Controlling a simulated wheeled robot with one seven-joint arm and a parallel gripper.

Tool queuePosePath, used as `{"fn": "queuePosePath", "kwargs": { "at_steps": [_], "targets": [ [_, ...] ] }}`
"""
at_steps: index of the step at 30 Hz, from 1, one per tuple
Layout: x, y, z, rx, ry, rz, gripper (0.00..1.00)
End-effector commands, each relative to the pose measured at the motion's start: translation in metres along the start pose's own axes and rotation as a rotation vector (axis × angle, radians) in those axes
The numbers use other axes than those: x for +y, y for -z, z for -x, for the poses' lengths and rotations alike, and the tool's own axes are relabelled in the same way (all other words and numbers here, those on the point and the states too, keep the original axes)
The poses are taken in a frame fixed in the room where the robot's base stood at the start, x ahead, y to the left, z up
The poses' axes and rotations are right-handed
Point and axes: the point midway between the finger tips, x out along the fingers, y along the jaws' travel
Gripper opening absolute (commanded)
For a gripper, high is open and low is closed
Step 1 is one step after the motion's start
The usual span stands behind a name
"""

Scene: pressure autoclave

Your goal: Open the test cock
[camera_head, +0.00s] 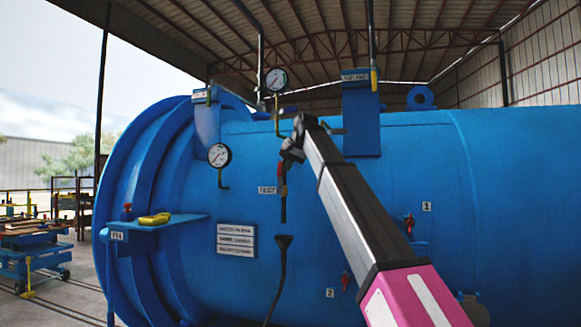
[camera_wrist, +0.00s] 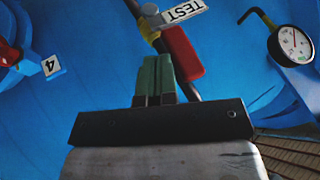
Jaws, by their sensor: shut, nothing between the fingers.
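The test cock has a red handle (camera_wrist: 182,55) and a brass-coloured body on a dark pipe, under a white TEST label (camera_wrist: 183,12) in the wrist view. My gripper (camera_wrist: 155,62) has green fingers, shut together and empty. In the wrist view the fingertips appear just left of the red handle; I cannot tell whether they touch it. In the head view my gripper (camera_head: 289,153) is just above the cock.
The large blue vessel (camera_head: 400,180) fills the middle. Pressure gauges (camera_head: 219,155) (camera_head: 276,80) stand near my arm. A funnel with a drain pipe (camera_head: 283,242) is below the cock. Red valves sit by labels 1 (camera_head: 409,223) and 2 (camera_head: 345,281). A side shelf (camera_head: 180,224) holds a yellow item.

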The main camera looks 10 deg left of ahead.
Motion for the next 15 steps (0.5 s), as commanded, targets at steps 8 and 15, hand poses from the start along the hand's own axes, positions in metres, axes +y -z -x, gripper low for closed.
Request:
{"fn": "queuePosePath", "kwargs": {
  "at_steps": [8,15],
  "targets": [
    [-0.017,0.003,-0.005,-0.001,0.000,0.001,0.00],
    [-0.026,0.004,-0.007,0.002,0.007,0.000,0.00]
  ]
}}
